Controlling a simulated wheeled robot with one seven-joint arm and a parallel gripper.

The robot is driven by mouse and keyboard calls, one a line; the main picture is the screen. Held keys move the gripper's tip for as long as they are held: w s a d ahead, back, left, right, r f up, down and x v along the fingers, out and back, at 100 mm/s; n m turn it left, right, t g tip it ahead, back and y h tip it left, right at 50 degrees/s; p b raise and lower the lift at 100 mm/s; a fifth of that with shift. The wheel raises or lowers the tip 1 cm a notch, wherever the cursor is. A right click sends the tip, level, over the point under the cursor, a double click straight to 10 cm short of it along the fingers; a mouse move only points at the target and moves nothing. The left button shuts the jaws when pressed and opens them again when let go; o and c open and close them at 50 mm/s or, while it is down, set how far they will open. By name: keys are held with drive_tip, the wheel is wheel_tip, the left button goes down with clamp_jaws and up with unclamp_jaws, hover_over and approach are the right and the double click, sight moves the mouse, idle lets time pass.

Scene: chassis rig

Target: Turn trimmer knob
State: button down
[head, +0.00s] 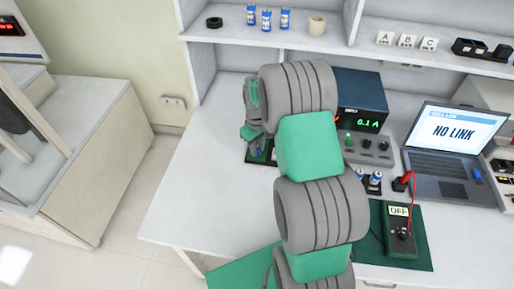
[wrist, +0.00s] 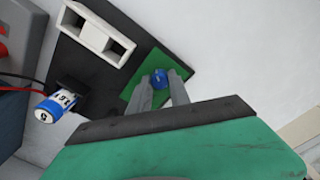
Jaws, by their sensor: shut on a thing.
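The trimmer knob (wrist: 159,79) is a small blue round knob on a green board (wrist: 178,66), seen in the wrist view. My gripper (wrist: 162,88) is over the board with its two grey fingers shut on the knob. In the head view my gripper (head: 254,130) is at the left part of the bench, over a dark base with a green board. My arm hides much of that spot, and the knob's setting cannot be read.
Beside the board in the wrist view are a white two-slot block (wrist: 97,35) and a blue-white cell (wrist: 55,106). A power supply (head: 360,100) reads 0.1 A. A laptop (head: 455,150) shows NO LINK. A meter (head: 401,235) reads OFF. The bench's front left is clear.

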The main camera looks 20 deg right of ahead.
drive_tip(key=shift+n+b, duration=0.3)
drive_tip(key=shift+n, duration=0.9)
drive_tip(key=c, duration=1.2)
unclamp_jaws()
wheel_tip(320, 180, up, 8)
drive_tip(key=shift+f+b, duration=0.1)
drive_tip(key=shift+b, duration=0.4)
